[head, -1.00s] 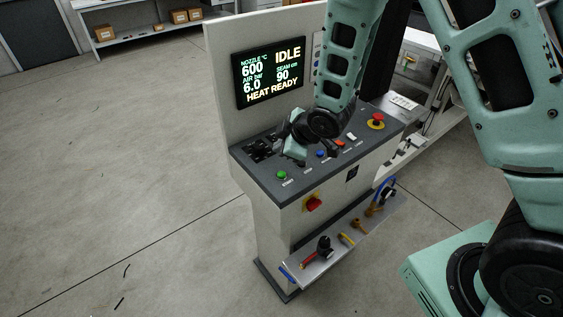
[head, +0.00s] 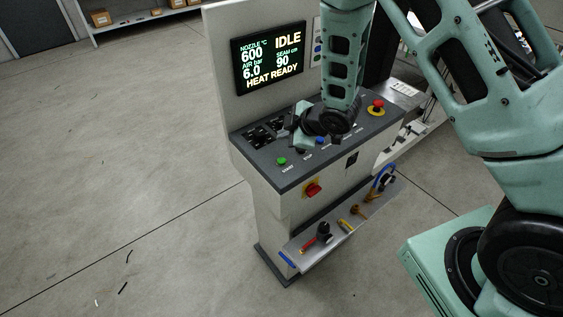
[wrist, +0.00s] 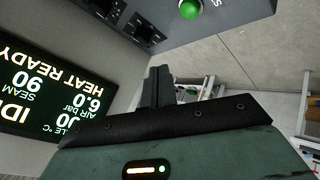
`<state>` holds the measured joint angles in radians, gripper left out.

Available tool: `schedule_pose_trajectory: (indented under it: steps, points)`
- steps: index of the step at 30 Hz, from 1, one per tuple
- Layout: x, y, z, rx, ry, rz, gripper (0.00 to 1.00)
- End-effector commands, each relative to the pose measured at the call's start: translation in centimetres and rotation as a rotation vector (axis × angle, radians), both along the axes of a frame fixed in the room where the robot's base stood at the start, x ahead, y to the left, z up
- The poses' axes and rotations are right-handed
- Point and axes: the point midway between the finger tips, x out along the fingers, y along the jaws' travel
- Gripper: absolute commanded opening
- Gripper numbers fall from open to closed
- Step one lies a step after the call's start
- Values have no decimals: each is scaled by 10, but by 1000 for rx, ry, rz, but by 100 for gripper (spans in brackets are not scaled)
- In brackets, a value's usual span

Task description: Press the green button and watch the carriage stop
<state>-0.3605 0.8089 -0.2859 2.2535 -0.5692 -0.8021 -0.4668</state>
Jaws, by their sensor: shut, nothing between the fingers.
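The green button (head: 281,161) sits at the near left of the sloped console top (head: 262,165). In the wrist view the green button (wrist: 190,8) shows at the top edge, beyond and right of the fingertips. My gripper (wrist: 158,72) is shut and empty, with clear space between it and the button. In the head view my gripper is above the console, behind and right of the green button, its fingers mostly hidden by my wrist. The display (head: 269,58) reads IDLE and HEAT READY; it also shows upside down in the wrist view (wrist: 45,88). I cannot make out the carriage.
A blue button (head: 319,140) lies by my wrist, which hides controls behind it. A red emergency knob (head: 377,107) stands at the console's right. A red rotary switch (head: 313,190) is on the front, above a shelf with tools (head: 325,235).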

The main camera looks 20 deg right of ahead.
Motion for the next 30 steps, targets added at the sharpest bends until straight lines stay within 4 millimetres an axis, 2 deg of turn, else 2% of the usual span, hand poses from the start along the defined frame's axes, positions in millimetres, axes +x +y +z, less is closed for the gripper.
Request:
schedule_pose_trajectory:
  steps: [1,13,17,30]
  points:
    - [0,0,-12,-1,1,0,0]
    - [0,0,-64,0,-1,-1,0]
    - [0,0,-69,0,-1,-1,0]
    - [0,0,-68,0,-1,-1,0]
